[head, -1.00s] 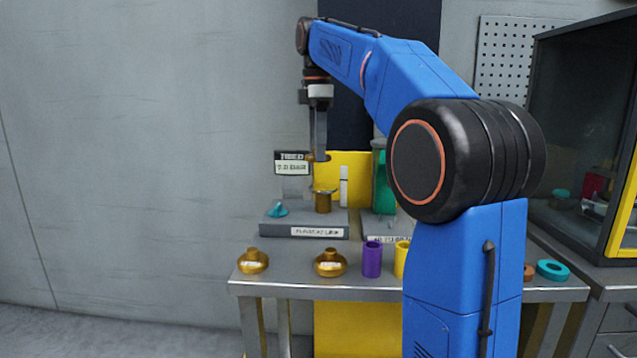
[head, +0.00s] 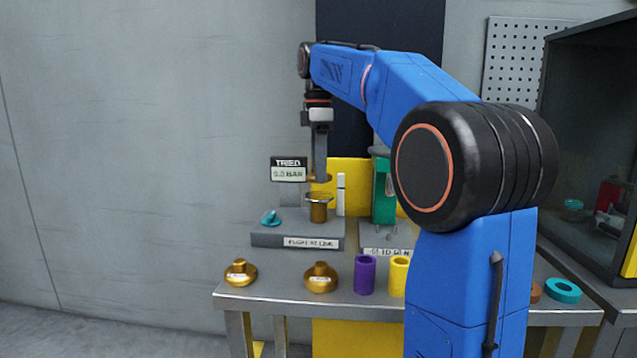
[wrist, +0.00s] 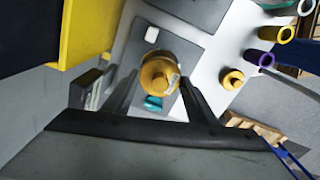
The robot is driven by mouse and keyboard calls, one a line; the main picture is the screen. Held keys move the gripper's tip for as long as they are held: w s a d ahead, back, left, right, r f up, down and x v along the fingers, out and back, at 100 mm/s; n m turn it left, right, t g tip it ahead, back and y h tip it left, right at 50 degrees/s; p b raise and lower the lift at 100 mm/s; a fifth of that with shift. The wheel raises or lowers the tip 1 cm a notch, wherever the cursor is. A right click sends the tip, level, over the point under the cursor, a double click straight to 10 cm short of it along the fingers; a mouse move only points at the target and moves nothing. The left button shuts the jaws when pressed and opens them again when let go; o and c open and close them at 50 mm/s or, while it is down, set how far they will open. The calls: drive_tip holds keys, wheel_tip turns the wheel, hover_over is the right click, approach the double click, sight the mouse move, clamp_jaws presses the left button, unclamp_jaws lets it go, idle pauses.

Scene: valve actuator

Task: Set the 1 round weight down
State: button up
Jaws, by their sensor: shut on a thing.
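My gripper (head: 319,176) points straight down over the left grey block and is shut on a round brass weight. The held weight (wrist: 159,76) shows between the fingers in the wrist view; in the head view only a little of its brass edge shows. Just below it is a brass post (head: 319,213) with a flat round pan (head: 319,197) on top. A small gap seems to part weight and pan in the head view. Two more brass weights, one at left (head: 240,273) and one to its right (head: 320,278), stand on the bench front.
The grey block (head: 270,240) carries a turquoise handle (head: 270,217) and a display (head: 288,169) that seems to read 0.0 BAR. A purple cylinder (head: 365,275) and yellow cylinder (head: 398,276) stand right on the bench. A green part (head: 383,195) and yellow panel (head: 350,172) are behind.

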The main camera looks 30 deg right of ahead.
drive_tip(key=shift+f, duration=1.9)
drive_tip(key=o, duration=1.1)
drive_tip(key=shift+f, duration=0.1)
wheel_tip(320, 180, up, 12)
drive_tip(key=shift+r, duration=0.1)
